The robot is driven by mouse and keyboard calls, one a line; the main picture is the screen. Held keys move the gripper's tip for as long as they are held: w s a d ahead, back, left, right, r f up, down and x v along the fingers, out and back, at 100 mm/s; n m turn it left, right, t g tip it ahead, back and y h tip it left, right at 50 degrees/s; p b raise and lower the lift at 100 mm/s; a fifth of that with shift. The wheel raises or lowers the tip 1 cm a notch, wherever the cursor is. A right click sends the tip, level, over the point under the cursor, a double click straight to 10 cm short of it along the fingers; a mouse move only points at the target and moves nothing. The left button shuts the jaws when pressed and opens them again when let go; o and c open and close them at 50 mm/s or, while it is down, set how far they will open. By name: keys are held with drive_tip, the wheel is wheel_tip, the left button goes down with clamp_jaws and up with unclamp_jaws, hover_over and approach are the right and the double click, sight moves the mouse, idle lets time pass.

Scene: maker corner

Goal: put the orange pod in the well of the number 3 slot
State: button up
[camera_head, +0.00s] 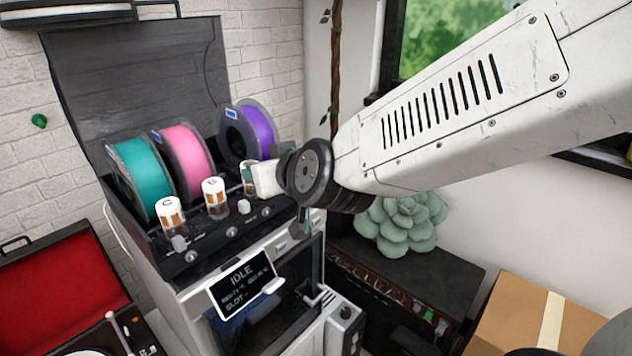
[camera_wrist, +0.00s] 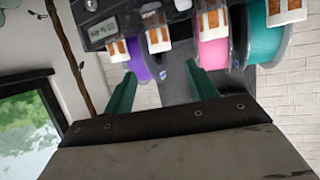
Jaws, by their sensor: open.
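Several small pods with white caps and orange-brown windows stand along the front ledge of the black-and-white machine. Pod C (camera_head: 171,217) and pod B (camera_head: 214,198) show clearly, and a third is partly hidden by my arm. I cannot tell which one is the orange pod. The wrist view shows pods in a row along the top (camera_wrist: 158,38). My gripper (camera_wrist: 160,70) is open with its two green fingers apart and nothing between them. It is near the right end of the ledge. Slot numbers and wells are not readable, and the number 3 slot cannot be picked out.
Teal (camera_head: 142,178), pink (camera_head: 184,160) and purple (camera_head: 250,132) spools stand behind the pods. A tilted screen (camera_head: 243,284) reads IDLE. A succulent (camera_head: 400,222) stands on a black amplifier (camera_head: 385,275) at right. A red-lined turntable case (camera_head: 60,290) is at left.

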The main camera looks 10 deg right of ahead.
drive_tip(key=s+d+f+m+g+h, duration=0.2)
drive_tip(key=s+d+g, duration=0.9)
drive_tip(key=s+d, duration=1)
drive_tip(key=s+m+h, duration=0.1)
drive_tip(key=s+h, duration=0.1)
drive_tip(key=s, duration=0.1)
drive_tip(key=shift+s+d+f+m, duration=0.2)
drive_tip(key=shift+s+d+m, duration=0.05)
drive_tip(key=shift+s+m, duration=0.15)
drive_tip(key=o, duration=0.9)
